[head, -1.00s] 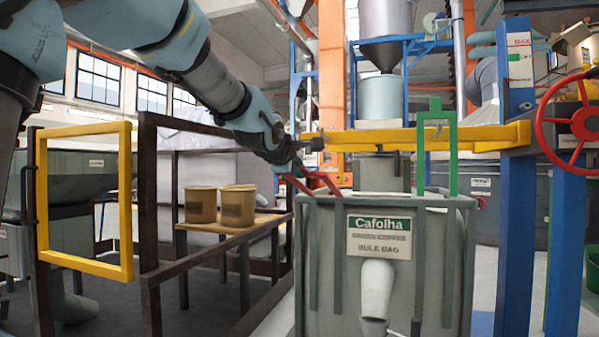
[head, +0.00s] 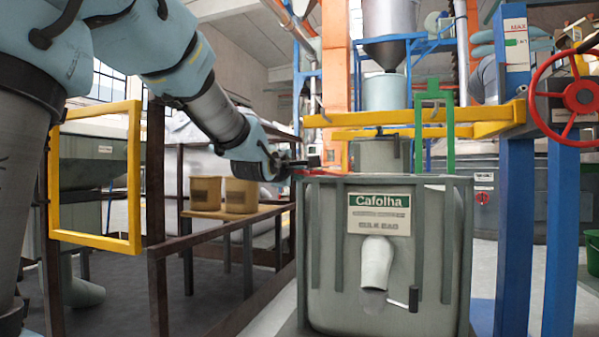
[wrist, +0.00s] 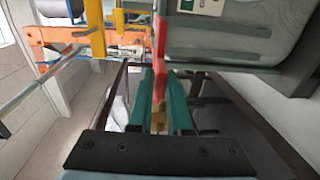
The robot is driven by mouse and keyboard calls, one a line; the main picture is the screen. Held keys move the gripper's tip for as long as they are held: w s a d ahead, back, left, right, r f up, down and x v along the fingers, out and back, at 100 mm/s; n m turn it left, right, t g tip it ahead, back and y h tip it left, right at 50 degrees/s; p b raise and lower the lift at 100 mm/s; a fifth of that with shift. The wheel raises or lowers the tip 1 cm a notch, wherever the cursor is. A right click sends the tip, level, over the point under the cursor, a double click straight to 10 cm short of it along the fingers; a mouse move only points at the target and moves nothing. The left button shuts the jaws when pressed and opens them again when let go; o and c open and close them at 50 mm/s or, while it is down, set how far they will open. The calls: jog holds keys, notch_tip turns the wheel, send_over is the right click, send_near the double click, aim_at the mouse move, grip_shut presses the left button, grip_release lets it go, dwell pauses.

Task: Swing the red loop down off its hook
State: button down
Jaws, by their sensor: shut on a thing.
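The red loop (head: 308,172) shows as a thin, low strip at the top left edge of the grey bulk bag (head: 330,215), below the yellow bar (head: 400,116). A small metal hook (head: 316,108) stands at the bar's left end, and the loop appears below it, apart from it. My gripper (head: 297,166) is beside the bag's upper left corner. In the wrist view the red loop (wrist: 160,50) runs between my green fingers (wrist: 163,100), which are shut on it.
A green loop (head: 448,125) stands upright by the yellow bar. Blue posts (head: 515,235) and a red handwheel (head: 577,97) are at right. A dark rail frame with two tan buckets (head: 241,195) and a yellow frame (head: 134,180) are at left.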

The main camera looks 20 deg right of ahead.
jog(key=shift+f+b, duration=0.65)
jog(key=shift+f, duration=0.85)
jog(key=c, duration=0.9)
grip_release()
jog(key=shift+r, duration=0.1)
jog(key=p+v, duration=0.4)
jog(key=v, duration=0.6)
jog(key=shift+s+a, duration=0.25)
jog(key=shift+s, duration=0.05)
